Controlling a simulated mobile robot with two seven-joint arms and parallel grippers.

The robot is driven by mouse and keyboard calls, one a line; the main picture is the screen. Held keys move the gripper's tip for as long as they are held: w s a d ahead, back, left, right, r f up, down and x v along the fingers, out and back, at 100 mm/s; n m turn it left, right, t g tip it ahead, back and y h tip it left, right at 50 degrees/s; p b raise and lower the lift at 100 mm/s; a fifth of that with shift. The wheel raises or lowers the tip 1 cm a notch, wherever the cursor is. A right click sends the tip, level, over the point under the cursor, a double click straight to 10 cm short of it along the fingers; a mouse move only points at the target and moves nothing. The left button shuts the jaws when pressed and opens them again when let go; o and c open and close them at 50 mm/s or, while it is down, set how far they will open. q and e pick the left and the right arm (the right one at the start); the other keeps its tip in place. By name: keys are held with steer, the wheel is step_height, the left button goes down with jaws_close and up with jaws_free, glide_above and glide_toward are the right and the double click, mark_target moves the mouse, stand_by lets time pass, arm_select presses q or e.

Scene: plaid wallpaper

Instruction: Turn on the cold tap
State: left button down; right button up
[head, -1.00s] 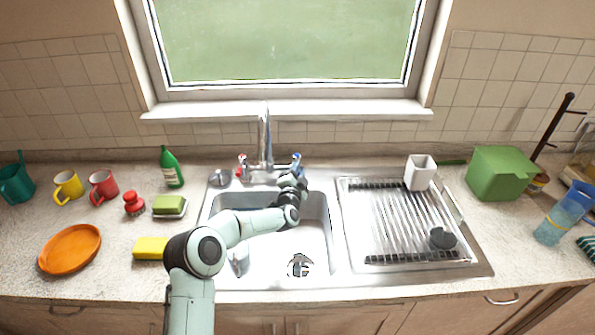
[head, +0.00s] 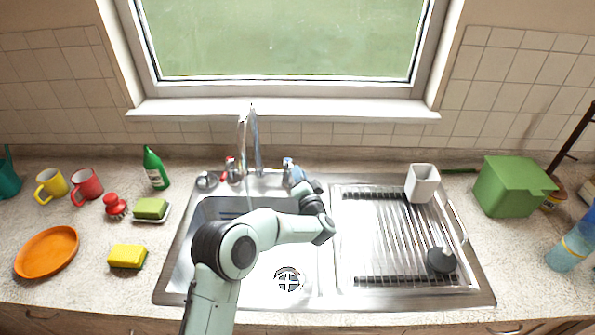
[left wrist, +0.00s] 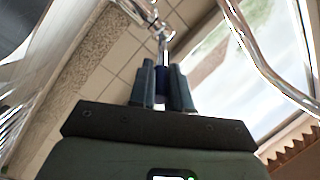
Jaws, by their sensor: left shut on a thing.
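The chrome faucet (head: 255,143) stands behind the sink, with a red-marked tap (head: 231,168) on its left. The blue-marked cold tap (head: 287,163) is on its right. My left gripper (head: 293,172) is at the cold tap, its arm reaching over the sink. In the left wrist view, my left gripper's fingers (left wrist: 166,85) are shut on the blue part of the cold tap (left wrist: 162,82), between the tips. A thin line shows below the spout in the sink; I cannot tell if it is water. My right gripper is out of view.
The sink basin (head: 215,262) holds only a drain (head: 288,279). A ribbed drainboard (head: 390,240) on the right carries a white cup (head: 422,183) and a dark round item (head: 440,260). A green bottle (head: 155,168), sponges, mugs and an orange plate (head: 47,252) are on the left.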

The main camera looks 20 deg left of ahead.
arm_select(q)
steer(key=shift+w+d+r+n+g+y, duration=0.2)
steer(key=shift+w+n+g+y, duration=0.1)
steer(key=shift+n, duration=0.1)
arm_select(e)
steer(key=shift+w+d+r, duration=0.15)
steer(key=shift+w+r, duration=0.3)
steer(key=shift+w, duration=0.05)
arm_select(q)
steer(key=c, duration=1.1)
jaws_free()
steer(key=shift+f, duration=0.1)
steer(key=shift+s+d+f, duration=0.15)
steer(key=shift+s+d, duration=0.2)
steer(key=shift+s, duration=0.05)
steer(key=b+v, duration=0.2)
steer(key=v, duration=1)
steer(key=shift+s+d, duration=0.15)
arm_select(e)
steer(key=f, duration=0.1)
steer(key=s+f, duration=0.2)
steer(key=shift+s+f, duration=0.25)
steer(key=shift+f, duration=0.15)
